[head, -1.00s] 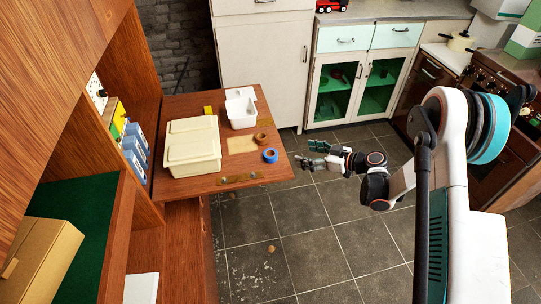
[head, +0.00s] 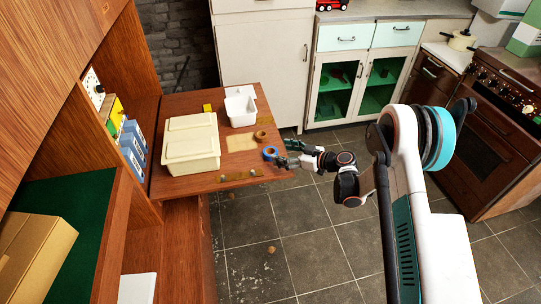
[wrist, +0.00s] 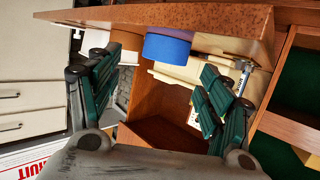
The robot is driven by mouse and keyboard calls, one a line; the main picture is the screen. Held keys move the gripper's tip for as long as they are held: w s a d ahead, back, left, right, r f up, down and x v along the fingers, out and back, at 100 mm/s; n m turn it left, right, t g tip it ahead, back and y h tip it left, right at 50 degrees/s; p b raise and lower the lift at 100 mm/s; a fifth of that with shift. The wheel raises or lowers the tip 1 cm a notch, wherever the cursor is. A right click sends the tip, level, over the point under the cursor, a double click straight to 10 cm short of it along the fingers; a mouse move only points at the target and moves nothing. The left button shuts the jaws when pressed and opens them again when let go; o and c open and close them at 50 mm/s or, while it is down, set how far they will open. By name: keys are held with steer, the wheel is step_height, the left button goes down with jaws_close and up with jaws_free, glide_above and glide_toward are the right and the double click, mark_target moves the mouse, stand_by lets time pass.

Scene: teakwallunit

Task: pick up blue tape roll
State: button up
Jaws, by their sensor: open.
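The blue tape roll (head: 270,153) lies on the fold-down wooden desk board (head: 240,183), close to its right edge. My gripper (head: 284,154) is open and empty just right of the roll, at about the board's edge, with its fingers pointing left at it. In the wrist view the blue roll (wrist: 167,48) shows beyond and between the spread green fingers of my gripper (wrist: 158,68). In the head view the fingertips overlap the roll's right side, and whether they touch it is unclear.
A brown tape roll (head: 261,134) lies just behind the blue one. A cream lidded box (head: 191,145) stands left on the board, and a white container (head: 240,108) stands at the back. A yellow block (head: 207,107) is near it. The floor (head: 300,215) beside the board is open.

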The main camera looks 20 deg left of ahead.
mark_target(267, 150)
steer(key=x, duration=0.1)
steer(key=b+x, duration=0.1)
steer(key=x, duration=0.1)
steer(key=shift+s+a+f+b, duration=0.2)
steer(key=shift+a+f+b, duration=0.1)
steer(key=shift+a+b, duration=0.1)
steer(key=shift+w+a, duration=0.15)
steer(key=shift+a, duration=0.25)
steer(key=c, duration=1.1)
steer(key=shift+c, duration=0.2)
steer(key=shift+r, duration=0.1)
